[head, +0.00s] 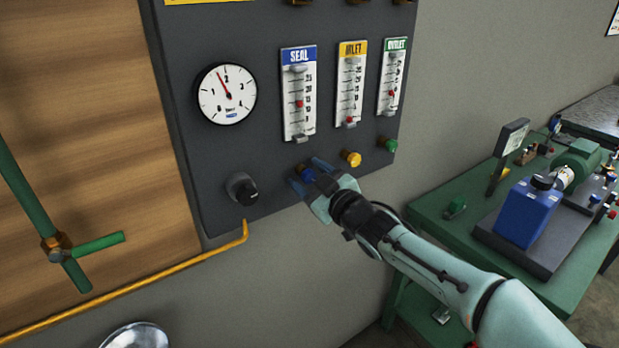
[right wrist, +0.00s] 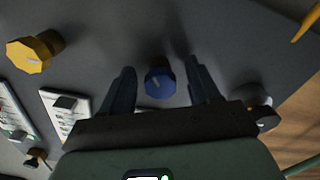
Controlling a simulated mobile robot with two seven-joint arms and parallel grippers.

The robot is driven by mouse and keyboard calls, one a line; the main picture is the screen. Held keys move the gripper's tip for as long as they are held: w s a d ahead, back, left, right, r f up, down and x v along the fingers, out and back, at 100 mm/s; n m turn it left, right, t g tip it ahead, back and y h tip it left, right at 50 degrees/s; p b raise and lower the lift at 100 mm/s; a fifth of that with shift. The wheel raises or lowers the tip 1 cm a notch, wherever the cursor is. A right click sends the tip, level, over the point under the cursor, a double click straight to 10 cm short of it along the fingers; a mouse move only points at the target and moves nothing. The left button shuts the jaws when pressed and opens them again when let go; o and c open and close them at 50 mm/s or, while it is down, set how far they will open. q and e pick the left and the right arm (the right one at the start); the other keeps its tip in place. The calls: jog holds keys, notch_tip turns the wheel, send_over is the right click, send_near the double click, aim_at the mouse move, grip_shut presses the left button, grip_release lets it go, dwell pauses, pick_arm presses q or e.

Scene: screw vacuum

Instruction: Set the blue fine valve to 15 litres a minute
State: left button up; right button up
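The blue fine valve knob (head: 308,174) sits low on the dark panel, under the blue-headed SEAL flow meter (head: 299,95). The meter's red float (head: 299,104) stands near the middle of the scale; its exact reading is too small to tell. My right gripper (head: 312,178) is at the blue knob. In the right wrist view, the blue knob (right wrist: 160,82) lies between my two fingers (right wrist: 160,84), with a visible gap on each side. The gripper is open around it, not clamped. My left gripper is not in view.
A yellow knob (head: 352,159) and a green knob (head: 388,145) are close on the right. A black knob (head: 242,189) is at the left, below the pressure gauge (head: 227,94). A yellow pipe (head: 130,285) runs below the panel. A green bench (head: 440,215) stands at the right.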

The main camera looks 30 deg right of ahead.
pick_arm(q)
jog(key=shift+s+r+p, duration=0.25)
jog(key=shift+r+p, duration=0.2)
jog(key=shift+p, duration=0.1)
pick_arm(e)
jog(key=s+d, duration=0.1)
jog(key=s, duration=1.2)
jog(key=shift+s, duration=0.2)
